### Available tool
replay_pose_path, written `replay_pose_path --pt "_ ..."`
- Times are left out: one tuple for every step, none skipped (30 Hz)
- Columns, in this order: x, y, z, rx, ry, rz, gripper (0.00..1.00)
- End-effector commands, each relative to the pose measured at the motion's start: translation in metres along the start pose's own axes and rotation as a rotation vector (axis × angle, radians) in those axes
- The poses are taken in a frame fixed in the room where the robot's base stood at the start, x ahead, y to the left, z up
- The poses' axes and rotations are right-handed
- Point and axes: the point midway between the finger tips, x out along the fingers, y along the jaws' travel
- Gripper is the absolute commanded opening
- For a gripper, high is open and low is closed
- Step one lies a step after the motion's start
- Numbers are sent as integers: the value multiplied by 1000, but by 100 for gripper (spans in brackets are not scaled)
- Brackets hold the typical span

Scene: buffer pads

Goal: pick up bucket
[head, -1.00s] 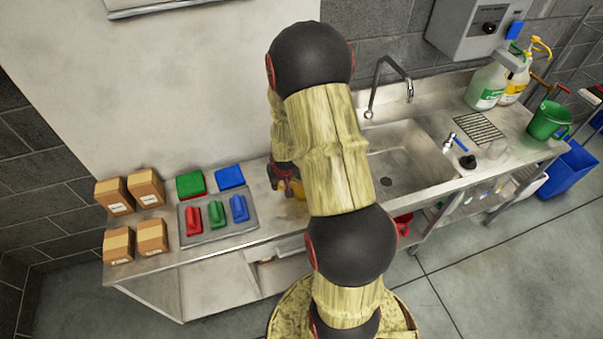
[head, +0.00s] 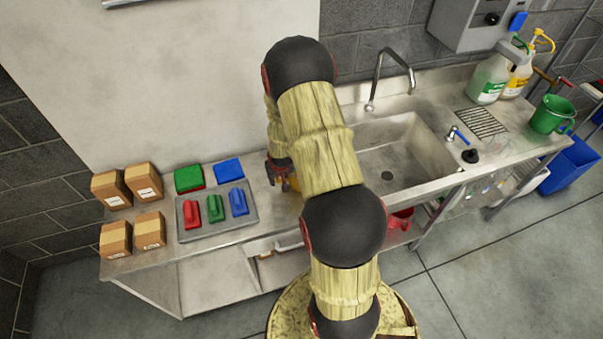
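A green bucket (head: 552,114) stands upright on the right end of the steel counter, well to the right of my arm. A red bucket (head: 401,218) is partly visible below the counter, beside my arm. My gripper (head: 281,176) is over the counter left of the sink, mostly hidden behind my own arm. A small yellow thing (head: 295,183) shows beside it, largely covered, so I cannot tell what it is or whether the gripper touches it. The fingers are too small and hidden to read.
A grey tray (head: 240,228) holds red, green and blue handled pads. Cardboard boxes (head: 144,182) stand at the left end. The sink (head: 405,170) with its tall faucet (head: 383,75) is right of my gripper.

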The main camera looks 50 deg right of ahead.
Motion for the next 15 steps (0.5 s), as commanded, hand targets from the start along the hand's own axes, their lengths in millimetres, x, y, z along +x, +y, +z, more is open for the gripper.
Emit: replay_pose_path --pt "0 0 0 0 0 0 21" --pt "0 0 0 0 0 0 19" --pt "0 0 0 0 0 0 17" --pt "0 0 0 0 0 0 15" --pt "0 0 0 0 0 0 14" --pt "0 0 0 0 0 0 11" --pt "0 0 0 0 0 0 10" --pt "0 0 0 0 0 0 8" --pt "0 0 0 0 0 0 6" --pt "0 0 0 0 0 0 4" --pt "0 0 0 0 0 0 2" --pt "0 0 0 0 0 0 0" --pt "0 0 0 0 0 0 0" --pt "0 0 0 0 0 0 0" --pt "0 0 0 0 0 0 0"
